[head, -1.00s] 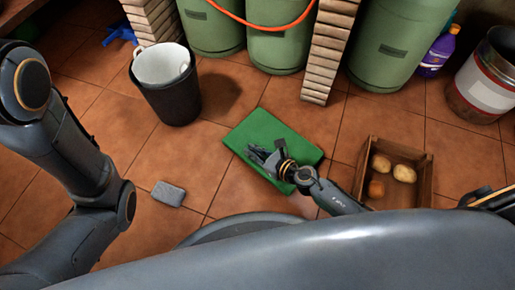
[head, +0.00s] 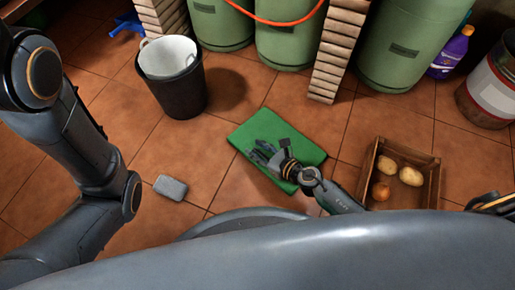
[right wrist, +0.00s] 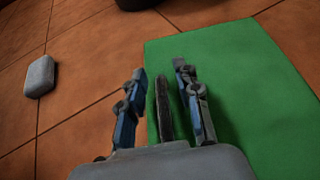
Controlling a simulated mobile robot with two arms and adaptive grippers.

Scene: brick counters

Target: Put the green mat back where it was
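The green mat (head: 300,145) lies flat on the tiled floor in the middle of the head view. It fills the right part of the right wrist view (right wrist: 250,75). My right gripper (head: 268,152) is over the mat's left part, with its fingers spread. In the right wrist view the gripper (right wrist: 158,85) straddles the mat's left edge, with a dark narrow part between two bluish fingers. I cannot tell whether the fingers touch the mat. My left arm shows at the left, but its gripper is out of view.
A grey block (head: 171,187) lies left of the mat. A black bucket (head: 178,95) stands behind left. Green gas cylinders (head: 285,45) and a brick pillar (head: 335,55) stand behind. A wooden crate (head: 430,185) with potatoes and an onion is at the right.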

